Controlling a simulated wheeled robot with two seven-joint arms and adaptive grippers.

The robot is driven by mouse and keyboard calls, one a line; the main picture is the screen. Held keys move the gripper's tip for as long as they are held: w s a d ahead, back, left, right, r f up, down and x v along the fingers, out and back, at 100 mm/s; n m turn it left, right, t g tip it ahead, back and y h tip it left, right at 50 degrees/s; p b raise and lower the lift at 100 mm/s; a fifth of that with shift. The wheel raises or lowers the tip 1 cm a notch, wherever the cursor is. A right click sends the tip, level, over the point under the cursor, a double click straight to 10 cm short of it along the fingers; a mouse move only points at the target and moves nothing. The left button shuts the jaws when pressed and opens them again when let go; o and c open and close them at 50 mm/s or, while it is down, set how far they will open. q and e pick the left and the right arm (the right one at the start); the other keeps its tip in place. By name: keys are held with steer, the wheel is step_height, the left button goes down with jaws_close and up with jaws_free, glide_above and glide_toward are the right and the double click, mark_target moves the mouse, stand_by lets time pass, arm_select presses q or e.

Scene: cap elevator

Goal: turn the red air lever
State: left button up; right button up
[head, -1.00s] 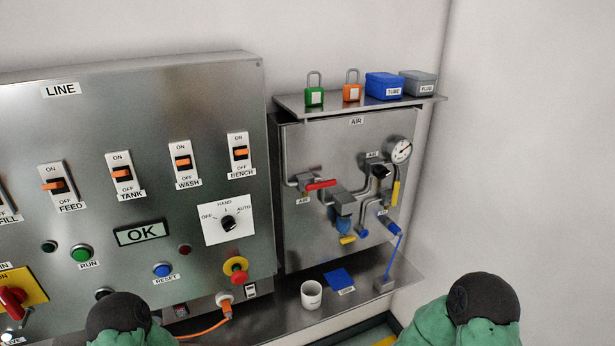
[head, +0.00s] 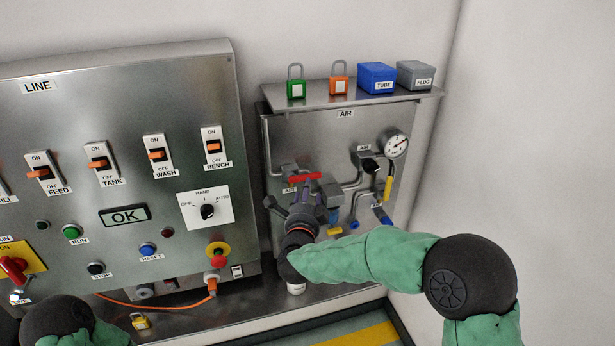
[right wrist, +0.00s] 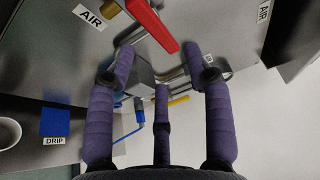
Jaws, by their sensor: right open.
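The red air lever (head: 305,177) sits at the upper left of the AIR panel, lying roughly level. It also shows at the top of the right wrist view (right wrist: 152,25), running diagonally. My right gripper (head: 303,195) is just below and in front of the lever. In the right wrist view my right gripper (right wrist: 158,62) has its fingers spread with nothing between them, and the lever lies beyond the fingertips. I cannot tell whether any finger touches it. My left arm shows only at the lower left; its gripper is out of view.
A shelf (head: 345,100) above the panel holds a green padlock (head: 296,88), an orange padlock (head: 339,85), a blue box (head: 377,77) and a grey box (head: 415,75). A gauge (head: 396,144) and pipes are right of the lever. The LINE panel (head: 120,80) stands left.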

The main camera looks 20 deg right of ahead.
mark_target(311, 177)
steer(key=x, duration=0.8)
steer(key=shift+w+d, duration=0.15)
steer(key=shift+w, duration=0.1)
jaws_close()
